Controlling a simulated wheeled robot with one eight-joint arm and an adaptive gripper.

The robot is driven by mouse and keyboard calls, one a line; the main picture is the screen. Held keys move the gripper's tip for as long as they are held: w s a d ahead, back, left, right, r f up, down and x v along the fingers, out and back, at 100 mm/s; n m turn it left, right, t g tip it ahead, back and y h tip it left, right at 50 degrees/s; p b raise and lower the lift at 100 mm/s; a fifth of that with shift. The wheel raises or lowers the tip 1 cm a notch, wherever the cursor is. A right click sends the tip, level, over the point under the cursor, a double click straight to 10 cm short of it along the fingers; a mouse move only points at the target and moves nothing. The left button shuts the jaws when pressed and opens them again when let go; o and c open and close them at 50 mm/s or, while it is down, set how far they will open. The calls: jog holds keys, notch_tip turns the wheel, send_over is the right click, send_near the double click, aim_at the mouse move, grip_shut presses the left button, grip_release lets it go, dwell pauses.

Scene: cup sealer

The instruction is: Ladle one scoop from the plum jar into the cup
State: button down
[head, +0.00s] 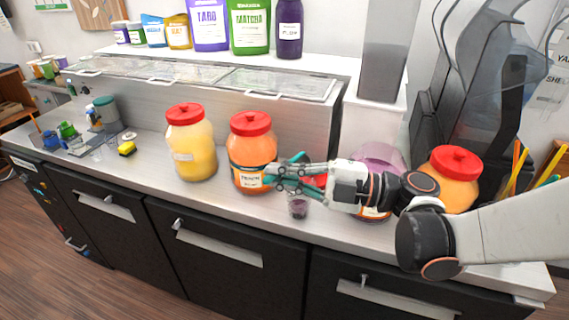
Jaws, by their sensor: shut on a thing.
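My gripper (276,178), with teal fingers, reaches left over the counter in front of the orange peach jar. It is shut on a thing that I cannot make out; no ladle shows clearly. A small clear cup (298,208) with dark purple content sits just below the fingers. Whether they touch it is unclear. The jar with a pinkish-purple body (380,155), likely the plum jar, stands behind my wrist without a visible lid. My arm hides much of it. A red object (319,181) shows partly behind the gripper.
The peach jar (252,150) stands close beside the fingers. A yellow jar (191,145) is to its left and another orange jar (455,175) to the right, both red-lidded. A yellow sponge (127,149) lies farther left. The counter's front edge is close below the cup.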

jog(key=s+a+f+n+b, duration=0.1)
jog(key=s+f+n+b, duration=0.2)
jog(key=f, duration=0.3)
jog(key=shift+b, duration=0.4)
jog(key=shift+r, duration=0.1)
dwell(0.5)
jog(key=w+d+r+m+p, duration=0.3)
jog(key=w+r+m+p, duration=0.5)
jog(key=r, duration=0.5)
jog(key=w+d+r+m+t, duration=0.1)
jog(key=w+d+r+m, duration=0.1)
jog(key=w, duration=0.4)
jog(key=w+d+r+m+t+p, duration=0.1)
jog(key=w+d+r+m, duration=0.1)
jog(key=w+m, duration=0.2)
jog(key=w+d+r+m, duration=0.2)
jog(key=w+m, duration=0.1)
jog(key=w, duration=0.4)
jog(key=shift+w+r+m+t, duration=0.2)
jog(key=shift+w+m+t, duration=0.15)
jog(key=shift+m+t, duration=0.05)
